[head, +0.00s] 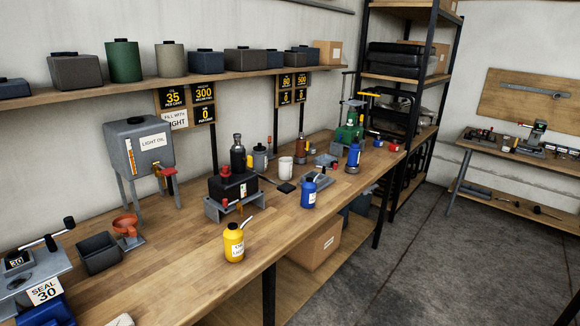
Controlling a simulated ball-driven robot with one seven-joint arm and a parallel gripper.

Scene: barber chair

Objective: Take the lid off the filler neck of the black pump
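The black pump (243,187) stands on a grey stand (213,210) in the middle of the wooden workbench. It is a black box with a pale gauge strip on its front. A small red piece (226,170) sits on its top at the left; it looks like a cap, but the filler neck under it is too small to make out. A dark upright cylinder (238,155) rises at the pump's top or just behind it; I cannot tell which. My gripper is not in view.
A yellow oil can (234,243) stands at the bench's front edge, and a blue can (308,195) stands right of the pump.

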